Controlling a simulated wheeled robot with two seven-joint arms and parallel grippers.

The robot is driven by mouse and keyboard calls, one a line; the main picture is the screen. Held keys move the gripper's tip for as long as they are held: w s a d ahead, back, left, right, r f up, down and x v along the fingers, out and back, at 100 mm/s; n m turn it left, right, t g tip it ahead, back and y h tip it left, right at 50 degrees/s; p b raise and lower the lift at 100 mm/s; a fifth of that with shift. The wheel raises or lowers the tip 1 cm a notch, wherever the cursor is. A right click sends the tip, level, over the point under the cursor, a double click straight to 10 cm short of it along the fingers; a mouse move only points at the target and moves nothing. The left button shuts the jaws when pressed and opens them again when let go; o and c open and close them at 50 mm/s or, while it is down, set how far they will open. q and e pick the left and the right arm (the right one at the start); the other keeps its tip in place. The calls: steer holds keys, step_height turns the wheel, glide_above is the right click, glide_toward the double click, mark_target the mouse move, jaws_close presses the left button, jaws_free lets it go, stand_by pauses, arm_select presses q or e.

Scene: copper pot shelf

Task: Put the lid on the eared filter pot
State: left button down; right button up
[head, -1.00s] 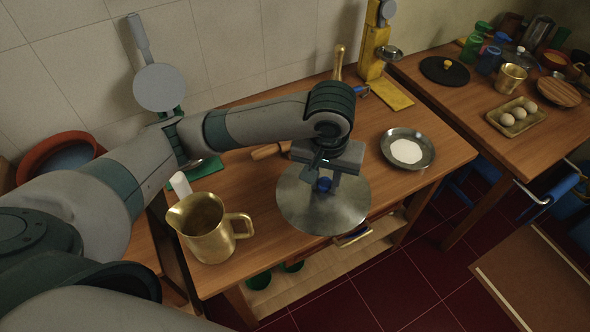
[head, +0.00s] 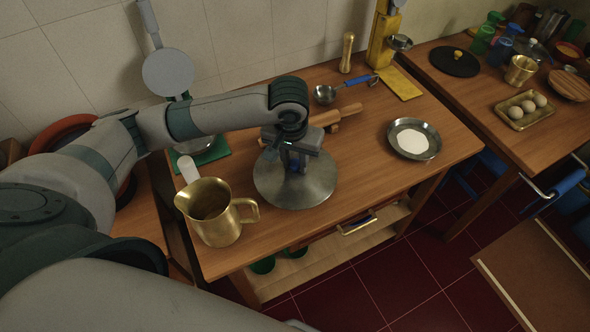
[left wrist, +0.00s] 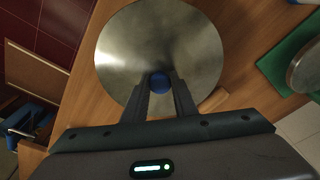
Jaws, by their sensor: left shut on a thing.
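The lid (head: 297,188) is a wide round steel disc with a blue knob (left wrist: 160,82). My left gripper (head: 294,163) points down over it and is shut on the knob. In the left wrist view the two fingers (left wrist: 159,92) sit on either side of the knob, and the lid (left wrist: 135,45) lies flat and centred ahead of them. The lid is above the wooden table; I cannot tell its height. I cannot make out an eared filter pot in either view. What lies under the lid is hidden. My right gripper is not in view.
A brass jug (head: 214,214) stands left of the lid. A rolling pin (head: 338,115) and a ladle (head: 326,94) lie behind it. A steel plate of white powder (head: 413,139) is at right. A second table (head: 468,93) holds eggs, bottles and a black lid (head: 455,61).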

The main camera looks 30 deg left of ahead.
mark_target(295, 172)
arm_select(q)
steer(key=shift+f+p, duration=0.45)
steer(key=shift+f, duration=1.55)
steer(key=shift+f, duration=0.1)
steer(key=c, duration=1.4)
jaws_free()
steer(key=shift+c, duration=0.2)
